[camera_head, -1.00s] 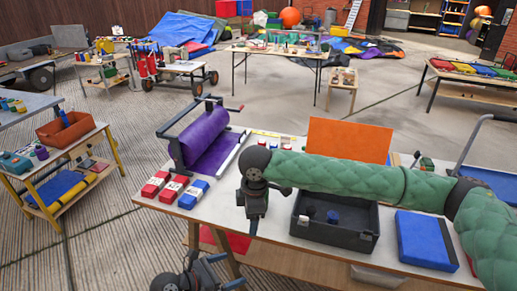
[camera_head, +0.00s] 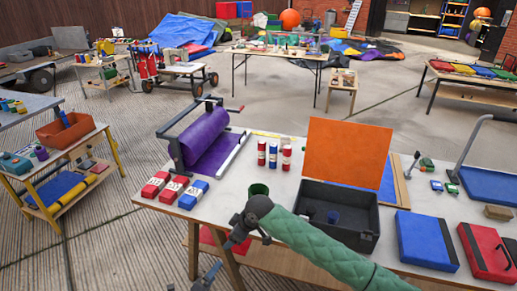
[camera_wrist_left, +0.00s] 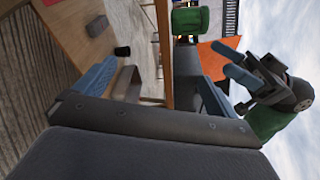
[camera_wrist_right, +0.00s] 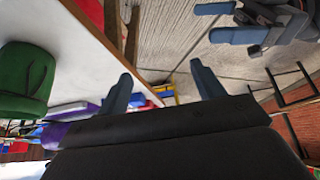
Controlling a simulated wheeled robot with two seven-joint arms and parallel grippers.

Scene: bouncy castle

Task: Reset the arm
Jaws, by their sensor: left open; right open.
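My right arm, in a green quilted sleeve (camera_head: 320,245), comes in from the lower right in the head view. Its gripper (camera_head: 236,238) hangs off the front edge of the worktable, left of the black box. In the right wrist view its two blue-grey fingers (camera_wrist_right: 164,88) stand wide apart with nothing between them. My left gripper (camera_head: 206,278) shows only partly at the bottom edge of the head view. In the left wrist view its fingers (camera_wrist_left: 155,92) are apart and empty. The left wrist view also shows my right gripper (camera_wrist_left: 245,75) close by.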

